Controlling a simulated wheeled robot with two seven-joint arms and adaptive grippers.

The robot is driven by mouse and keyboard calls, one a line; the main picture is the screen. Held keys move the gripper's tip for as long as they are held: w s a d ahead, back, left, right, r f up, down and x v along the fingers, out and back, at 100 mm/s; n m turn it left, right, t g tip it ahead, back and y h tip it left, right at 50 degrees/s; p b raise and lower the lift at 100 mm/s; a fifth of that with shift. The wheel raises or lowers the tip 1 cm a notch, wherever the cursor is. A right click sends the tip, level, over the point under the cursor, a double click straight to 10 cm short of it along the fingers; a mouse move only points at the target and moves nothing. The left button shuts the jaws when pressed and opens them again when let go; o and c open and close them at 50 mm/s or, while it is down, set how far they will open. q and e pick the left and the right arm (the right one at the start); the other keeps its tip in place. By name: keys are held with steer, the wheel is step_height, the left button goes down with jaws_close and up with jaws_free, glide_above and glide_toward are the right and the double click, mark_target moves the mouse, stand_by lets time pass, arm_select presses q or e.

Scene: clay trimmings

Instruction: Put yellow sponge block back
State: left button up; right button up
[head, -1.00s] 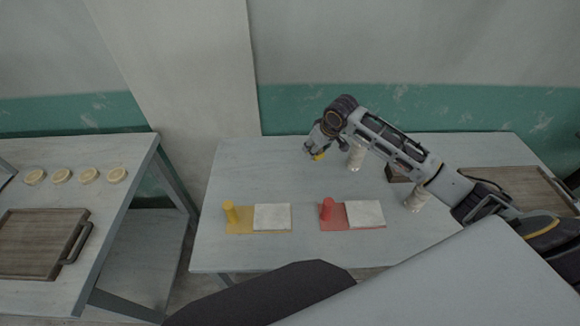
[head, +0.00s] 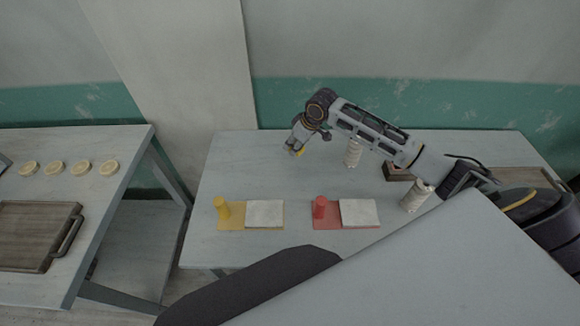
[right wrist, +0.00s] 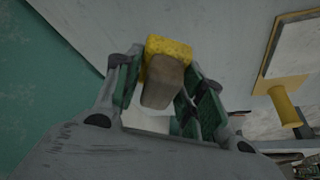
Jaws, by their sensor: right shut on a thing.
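The yellow sponge block (right wrist: 172,46) is between the fingers of my right gripper (right wrist: 165,90) in the right wrist view. A brown-grey piece, perhaps part of it, covers its near side. In the head view my right gripper (head: 297,148) is shut on the block over the back of the middle table, left of a pale ribbed cylinder (head: 353,152). Only a small yellow bit of the block (head: 300,153) shows there. Whether it touches the table is unclear. My left gripper is not in view.
A yellow mat (head: 234,223) and a red mat (head: 328,223) each bear an upright peg and a pale pad. A brown block (head: 397,172), another ribbed cylinder (head: 416,197) and a wooden board (head: 512,179) are at right. The table's back left is clear.

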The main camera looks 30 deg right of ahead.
steer(key=shift+w+a+r+n, duration=0.2)
steer(key=shift+a+n, duration=0.4)
steer(key=shift+n, duration=0.2)
steer(key=shift+w+a+n+g+y, duration=0.15)
steer(key=shift+n+g+y, duration=0.2)
steer(key=shift+n, duration=0.25)
glide_above(288, 166)
steer(key=s, duration=0.1)
steer(key=shift+d+f, duration=0.2)
steer(key=shift+f, duration=1.35)
steer(key=shift+d+f, duration=0.2)
steer(key=shift+f, duration=1.35)
steer(key=shift+f+p, duration=0.3)
steer(key=shift+f, duration=1.6)
steer(key=shift+f, duration=0.1)
